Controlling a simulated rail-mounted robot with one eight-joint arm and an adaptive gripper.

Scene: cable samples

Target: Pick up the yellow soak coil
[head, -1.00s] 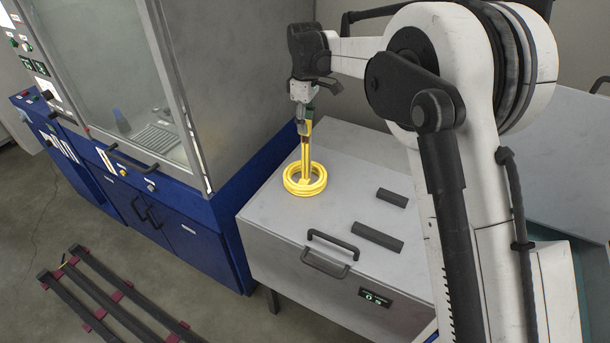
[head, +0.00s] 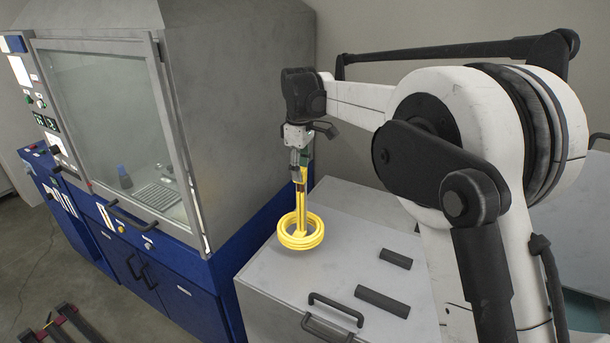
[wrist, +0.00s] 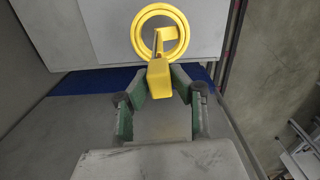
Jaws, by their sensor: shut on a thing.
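The yellow soak coil (head: 301,238) is a ring of several turns with an upright yellow stem (head: 299,195) rising from it. It hangs below my gripper (head: 300,168), which is shut on the top of the stem. In the head view the coil appears above the grey cabinet top, though the size of the gap is hard to judge. In the wrist view the coil's ring (wrist: 181,18) shows beyond the green-sided fingers (wrist: 160,85), which close on the yellow stem end.
The grey cabinet (head: 265,283) has two dark bars (head: 382,300) and a front handle (head: 336,308). A blue and grey machine with a glass window (head: 110,125) stands to the left. A dark rack with red parts (head: 65,325) lies on the floor.

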